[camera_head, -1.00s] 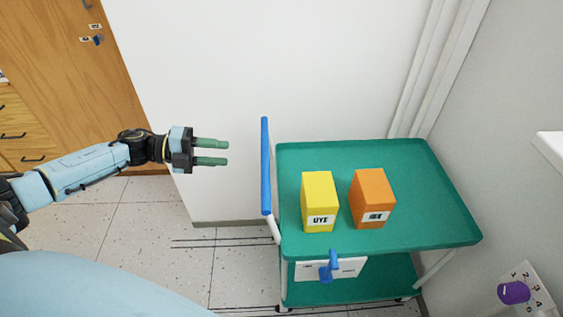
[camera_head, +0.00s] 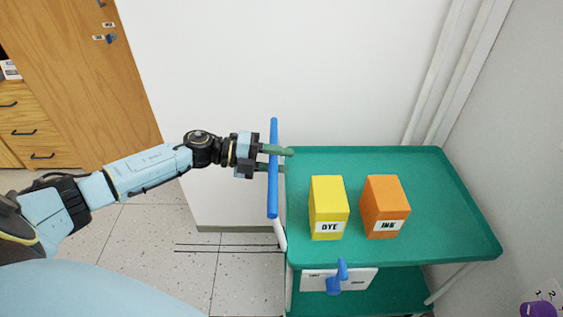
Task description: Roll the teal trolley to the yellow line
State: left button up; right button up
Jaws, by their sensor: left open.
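The teal trolley (camera_head: 430,190) stands by the white wall, a yellow box labelled DYE (camera_head: 328,205) and an orange box labelled INK (camera_head: 384,205) upright on its top tray. Its blue handle bar (camera_head: 273,195) runs along the left end. My left gripper (camera_head: 287,160) is open at this bar, its two green fingers crossing it and the tips past it over the tray's edge. I cannot tell whether the fingers touch the bar. A small blue lever (camera_head: 341,272) sits on a white panel below the tray's front edge. No yellow line shows. My right gripper is not in view.
A wooden cabinet (camera_head: 80,60) with drawers stands at the far left. White pipes (camera_head: 445,85) run up the wall behind the trolley. Speckled floor (camera_head: 150,235) with thin dark lines lies open to the left. A purple knob (camera_head: 538,309) is at the lower right.

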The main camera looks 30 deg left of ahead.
pick_arm(q)
jog(key=shift+w+d, duration=0.15)
jog(key=shift+d, duration=0.1)
grip_shut()
dwell(0.3)
